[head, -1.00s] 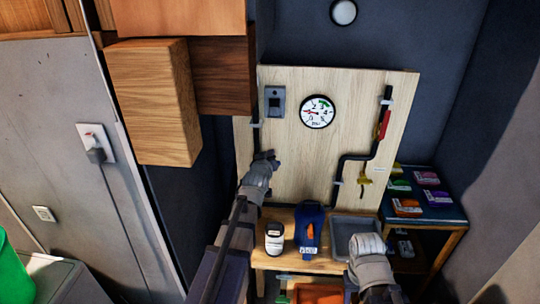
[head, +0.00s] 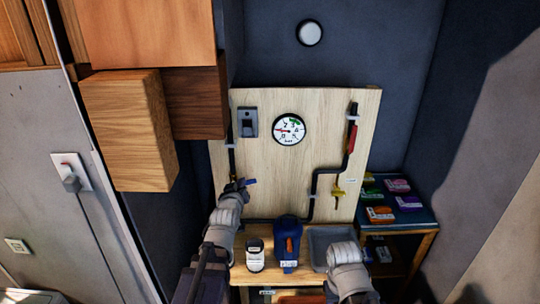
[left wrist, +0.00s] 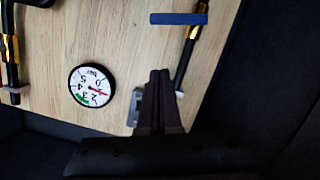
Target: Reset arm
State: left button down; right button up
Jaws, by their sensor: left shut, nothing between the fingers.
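My left gripper (head: 237,188) is in front of the lower left of the wooden panel, shut and empty. In the left wrist view its dark fingers (left wrist: 160,88) are together, with bare panel beyond their tips. A blue lever (head: 249,182) on the left pipe is close to the gripper in the head view. In the left wrist view the lever (left wrist: 179,18) is clear of the fingers. My right arm's grey wrist is over the right end of the bench, by the grey tray; its fingers do not show.
The panel (head: 265,185) carries a round gauge (head: 289,130), a grey switch (head: 248,122) and a right pipe with a yellow lever (head: 338,193). A white-labelled container (head: 255,256), a blue item (head: 287,243) and the tray (head: 318,234) stand on the bench. Wooden cabinets (head: 130,130) jut out upper left.

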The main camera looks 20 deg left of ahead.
pick_arm(q)
jog(key=s+d+f+m+g+h, duration=0.2)
jog(key=s+d+f+m+g, duration=0.15)
jog(key=d+f, duration=0.35)
jog(key=s+d+f+m+g+h, duration=0.1)
jog(key=s+d+f+m+g, duration=0.1)
jog(key=s+d+f+g, duration=0.45)
jog(key=s+d+f+m+g+y, duration=0.1)
jog(key=s+d+f+m+g, duration=0.15)
jog(key=s+d, duration=0.35)
jog(key=s+d+f+m+g, duration=0.1)
jog(key=s+d+m+g, duration=0.2)
jog(key=s, duration=0.6)
jog(key=w+a+r+n+t, duration=0.2)
jog(key=w+a+n+t, duration=0.15)
jog(key=w, duration=0.45)
jog(key=w+a+r+n+t, duration=0.2)
jog(key=w+a+t, duration=0.15)
jog(key=w, duration=0.45)
jog(key=w+a+r+n+t+y, duration=0.2)
jog(key=w+a+r+n+t, duration=0.5)
jog(key=a+r, duration=0.8)
jog(key=w+a+f+m+t+b, duration=0.1)
jog(key=w+f+m+b, duration=0.1)
jog(key=w+f+b, duration=0.3)
jog(key=shift+d+f+b+x, duration=0.4)
jog(key=shift+f+x, duration=0.1)
jog(key=shift+x, duration=3.15)
jog(key=shift+s+m, duration=0.1)
jog(key=shift+m, duration=0.15)
